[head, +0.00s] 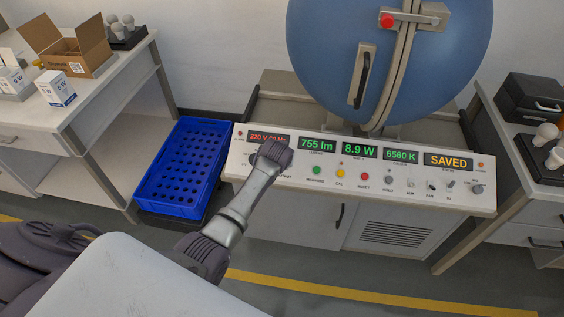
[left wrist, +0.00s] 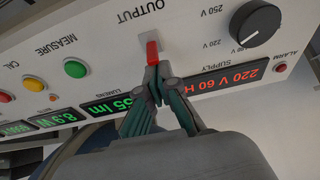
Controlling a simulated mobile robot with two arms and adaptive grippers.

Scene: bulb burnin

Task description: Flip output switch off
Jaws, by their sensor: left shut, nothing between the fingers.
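The output switch (left wrist: 152,50) is a red lever in a pale plate beside the OUTPUT label in the left wrist view. In the head view it is hidden behind my left gripper (head: 272,154), which is over the left part of the control panel (head: 335,178). In the left wrist view my left gripper (left wrist: 152,84) is shut and empty. Its fingertips are right at the red lever and seem to touch it, but contact is not certain. The supply display (left wrist: 226,76) is lit red and reads 220 V. My right gripper is not in view.
A black voltage knob (left wrist: 257,24) and a green MEASURE button (left wrist: 75,68) flank the switch. A blue sphere (head: 330,50) stands behind the panel. A blue crate (head: 187,165) is to its left. Benches with boxes and bulbs stand on both sides.

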